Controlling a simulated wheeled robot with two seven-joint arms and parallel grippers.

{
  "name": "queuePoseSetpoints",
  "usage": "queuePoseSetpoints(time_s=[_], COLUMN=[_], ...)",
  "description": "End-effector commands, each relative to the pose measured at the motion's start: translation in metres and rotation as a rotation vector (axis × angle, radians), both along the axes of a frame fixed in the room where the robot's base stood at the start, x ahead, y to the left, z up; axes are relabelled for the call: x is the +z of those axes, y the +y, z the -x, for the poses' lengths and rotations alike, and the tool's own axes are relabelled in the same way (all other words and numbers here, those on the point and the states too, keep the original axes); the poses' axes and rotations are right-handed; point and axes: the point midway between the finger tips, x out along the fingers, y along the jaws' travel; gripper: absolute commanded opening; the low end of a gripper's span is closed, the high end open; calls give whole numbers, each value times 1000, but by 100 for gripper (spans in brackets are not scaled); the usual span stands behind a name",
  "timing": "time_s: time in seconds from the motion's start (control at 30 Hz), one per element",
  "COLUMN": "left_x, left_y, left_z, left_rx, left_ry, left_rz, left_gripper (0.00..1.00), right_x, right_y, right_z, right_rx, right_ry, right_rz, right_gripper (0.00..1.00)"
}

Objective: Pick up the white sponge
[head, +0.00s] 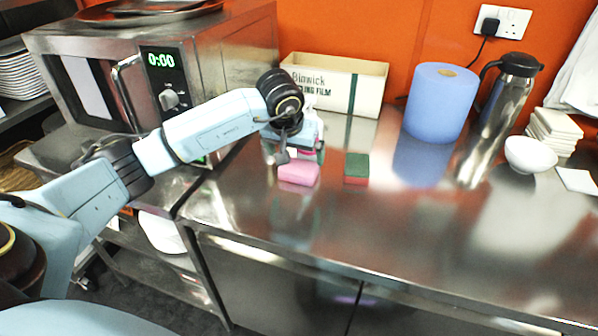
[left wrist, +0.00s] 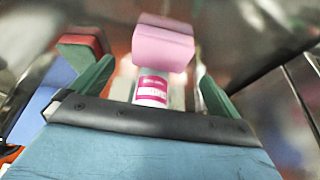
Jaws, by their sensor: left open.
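I see no sponge that is clearly white in either view. A pink sponge (head: 298,173) lies on the steel counter, just in front of my left gripper (head: 290,155); it also shows in the left wrist view (left wrist: 162,48). A green and red sponge (head: 356,168) lies to its right and appears at the left of the wrist view (left wrist: 82,48). My left gripper's fingers (left wrist: 155,93) are apart. A white item with a pink label (left wrist: 151,90) shows between them; whether it is gripped or merely behind cannot be told. My right gripper is not in view.
A microwave (head: 160,70) stands at the left. Behind are a film box (head: 325,85), a blue roll (head: 440,100) and a steel flask (head: 505,95). A white bowl (head: 530,155) stands right. The counter front (head: 400,235) is clear.

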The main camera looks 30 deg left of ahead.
Motion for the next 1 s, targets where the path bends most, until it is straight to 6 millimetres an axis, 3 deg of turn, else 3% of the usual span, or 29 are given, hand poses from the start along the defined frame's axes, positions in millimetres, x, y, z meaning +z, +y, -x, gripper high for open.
queuePoseSetpoints(time_s=[0.57,0.87,1.0], left_x=[-62,-66,-66], left_y=[9,10,10], left_z=[-25,-27,-27], left_rx=[2,1,1], left_ry=[1,-2,-2], left_rz=[4,2,2], left_gripper=[100,100,84], right_x=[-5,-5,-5], right_y=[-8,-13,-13], right_z=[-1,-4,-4], right_rx=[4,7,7], right_ry=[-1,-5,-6], right_rz=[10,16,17], right_gripper=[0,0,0])
